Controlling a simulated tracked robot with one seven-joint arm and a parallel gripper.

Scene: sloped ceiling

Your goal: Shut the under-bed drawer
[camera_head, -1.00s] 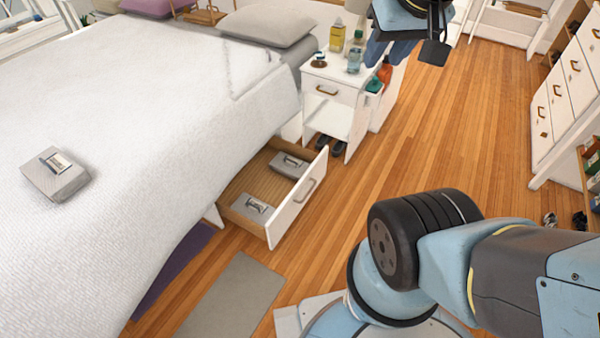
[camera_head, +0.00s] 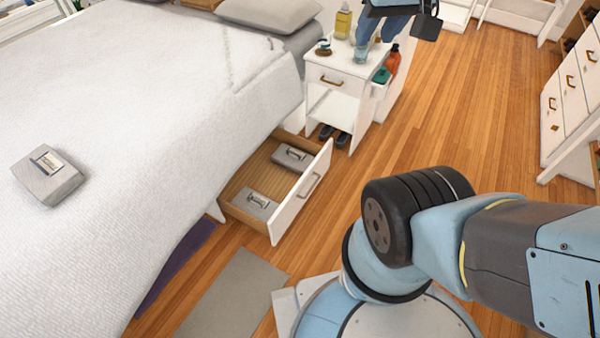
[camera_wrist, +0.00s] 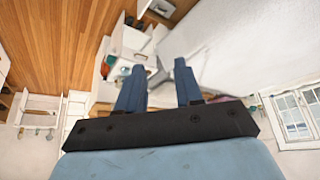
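The under-bed drawer (camera_head: 303,194) stands pulled out from beneath the bed (camera_head: 150,110), with a white front, a metal handle and a wooden inside. Two grey boxes lie in it, one at the back (camera_head: 291,157) and one at the front (camera_head: 257,202). In the wrist view the drawer (camera_wrist: 170,8) shows at the top edge, partly cut off. My gripper (camera_wrist: 158,75) is open, its two blue fingers apart with nothing between them. In the head view it is at the top, partly cut off, in front of the nightstand top and away from the drawer.
A white nightstand (camera_head: 341,78) with bottles on top stands just beyond the drawer, with dark shoes (camera_head: 335,135) under it. A grey mat (camera_head: 232,295) is on the floor.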

